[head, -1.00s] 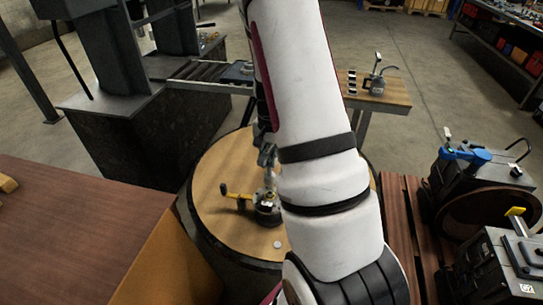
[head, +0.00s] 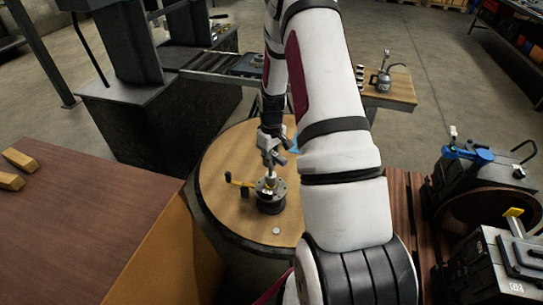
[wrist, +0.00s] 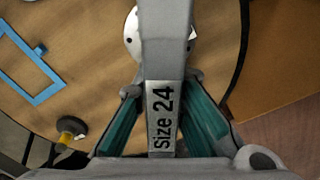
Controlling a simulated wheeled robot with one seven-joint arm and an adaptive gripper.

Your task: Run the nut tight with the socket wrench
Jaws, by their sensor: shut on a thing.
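My gripper (head: 270,152) is over the round wooden table, above a dark round flanged fitting (head: 271,203). In the wrist view its teal-padded fingers (wrist: 163,125) are shut on the grey socket wrench (wrist: 162,90), marked "Size 24". The wrench points down over the pale flange (wrist: 131,38) with small holes, which shows on both sides of it. In the head view the wrench's lower end meets or stands close above the fitting's top; contact cannot be told. The nut is not visible; the wrench hides the flange's middle.
A yellow-handled part (head: 229,178) lies left of the fitting and a small pale disc (head: 276,230) in front. A blue frame (wrist: 36,90) lies on the round table (head: 222,205). A brown bench (head: 85,225) stands left, machines (head: 470,175) right.

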